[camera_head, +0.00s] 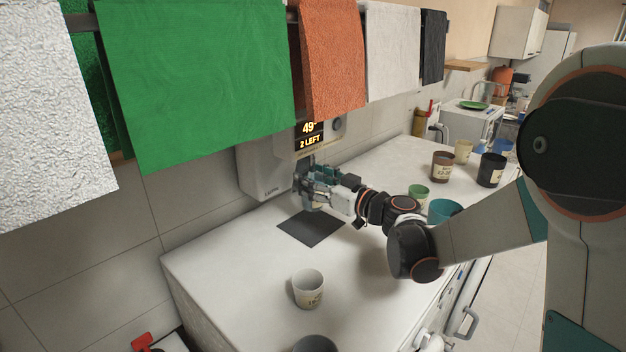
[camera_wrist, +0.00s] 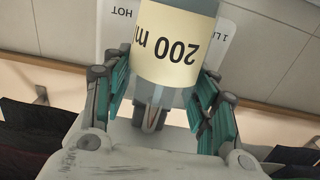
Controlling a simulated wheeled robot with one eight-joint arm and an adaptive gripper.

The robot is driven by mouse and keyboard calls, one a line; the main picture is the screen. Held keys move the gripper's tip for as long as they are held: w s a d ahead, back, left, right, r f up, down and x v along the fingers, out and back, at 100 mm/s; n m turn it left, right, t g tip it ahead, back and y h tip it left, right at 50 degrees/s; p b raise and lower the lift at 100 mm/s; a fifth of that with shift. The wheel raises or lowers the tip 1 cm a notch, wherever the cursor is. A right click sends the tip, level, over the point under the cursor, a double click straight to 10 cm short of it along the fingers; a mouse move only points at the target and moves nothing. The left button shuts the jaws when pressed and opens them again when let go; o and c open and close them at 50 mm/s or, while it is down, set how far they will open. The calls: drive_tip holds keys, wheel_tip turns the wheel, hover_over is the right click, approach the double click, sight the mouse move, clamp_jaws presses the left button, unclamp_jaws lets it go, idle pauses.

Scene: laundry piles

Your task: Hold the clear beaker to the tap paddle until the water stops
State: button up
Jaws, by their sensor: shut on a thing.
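My gripper (camera_head: 318,186) is shut on the clear beaker (camera_head: 299,190), under the front of the wall dispenser (camera_head: 262,168). In the wrist view the beaker's cream label (camera_wrist: 172,45) reads "200 m", upside down, between the teal finger pads. The dispenser's display (camera_head: 310,136) reads "49" and "2 LEFT". The tap paddle is hidden behind my gripper and the beaker, so I cannot tell whether they touch. I cannot make out any water stream or the level inside the beaker.
A dark mat (camera_head: 310,228) lies below my gripper on the white counter (camera_head: 240,262). A white labelled cup (camera_head: 308,290) stands in front. A green cup (camera_head: 418,193) and a teal cup (camera_head: 444,209) stand close to my arm. Towels, one green (camera_head: 195,75), hang above.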

drive_tip(key=shift+d, duration=0.1)
drive_tip(key=shift+v, duration=2.45)
drive_tip(key=v, duration=1)
drive_tip(key=shift+b, duration=0.45)
